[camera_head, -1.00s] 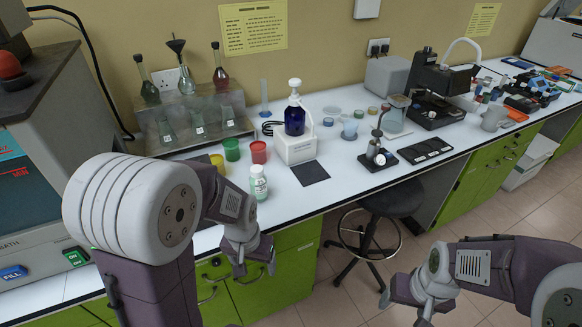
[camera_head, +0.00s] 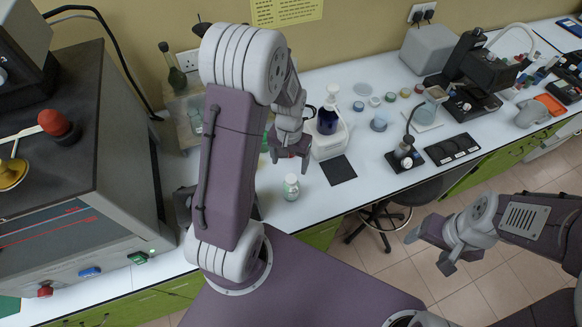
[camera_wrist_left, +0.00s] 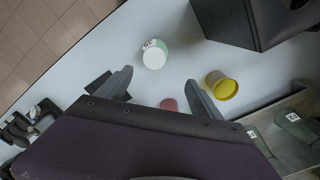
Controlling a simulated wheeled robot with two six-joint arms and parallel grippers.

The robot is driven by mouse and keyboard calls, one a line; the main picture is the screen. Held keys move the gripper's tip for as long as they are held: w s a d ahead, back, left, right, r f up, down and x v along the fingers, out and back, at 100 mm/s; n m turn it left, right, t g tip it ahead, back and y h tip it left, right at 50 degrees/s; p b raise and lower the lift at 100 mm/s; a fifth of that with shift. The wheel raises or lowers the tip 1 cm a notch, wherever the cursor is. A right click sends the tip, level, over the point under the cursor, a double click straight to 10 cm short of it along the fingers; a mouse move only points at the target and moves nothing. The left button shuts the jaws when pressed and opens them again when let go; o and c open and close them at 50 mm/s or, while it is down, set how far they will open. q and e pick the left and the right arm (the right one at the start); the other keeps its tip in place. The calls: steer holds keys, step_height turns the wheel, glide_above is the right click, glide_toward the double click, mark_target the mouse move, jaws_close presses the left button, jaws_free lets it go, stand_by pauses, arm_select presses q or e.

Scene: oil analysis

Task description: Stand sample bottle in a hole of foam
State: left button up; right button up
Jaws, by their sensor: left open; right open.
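The sample bottle (camera_head: 291,188), small with a white cap and green-white label, stands upright on the white bench. It also shows in the left wrist view (camera_wrist_left: 154,54), cap towards the camera, ahead of the spread fingers. My left gripper (camera_head: 289,160) is open and empty above the bench, behind the bottle in the head view and apart from it. My right gripper (camera_head: 430,253) is open and empty over the floor.
A dark flat mat (camera_head: 338,169) lies right of the bottle. Behind it a white stand (camera_head: 330,147) holds a blue bottle. A yellow jar (camera_wrist_left: 222,86) and red jar (camera_wrist_left: 169,104) stand near the left gripper. A large grey machine (camera_head: 85,190) stands at the left.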

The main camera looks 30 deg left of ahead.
mark_target(290, 177)
arm_select(q)
steer(key=s+f, duration=0.1)
steer(key=s+d+f, duration=0.1)
steer(key=shift+s+d+f+p, duration=0.15)
steer(key=shift+s+d+p, duration=0.15)
steer(key=shift+s+p, duration=0.05)
steer(key=shift+w+a+f, duration=0.1)
steer(key=shift+w+f, duration=0.05)
steer(key=shift+f, duration=0.15)
steer(key=shift+w+a+f+p, duration=0.1)
steer(key=shift+w+f+p, duration=0.1)
steer(key=shift+f, duration=0.3)
steer(key=shift+w+a+f+p, duration=0.1)
steer(key=shift+w+f+p, duration=0.1)
steer(key=shift+f, duration=0.25)
steer(key=f, duration=0.2)
steer(key=shift+s+d+f, duration=0.2)
steer(key=shift+d+f, duration=0.05)
steer(key=shift+f, duration=0.1)
steer(key=shift+s+d+f, duration=0.1)
steer(key=shift+d+f, duration=0.05)
steer(key=shift+f, duration=0.3)
arm_select(e)
steer(key=shift+s+d+r, duration=0.3)
steer(key=shift+s+r, duration=0.2)
steer(key=shift+r, duration=0.05)
steer(key=shift+s+d+r, duration=0.25)
steer(key=shift+s+r, duration=0.2)
steer(key=shift+r, duration=0.1)
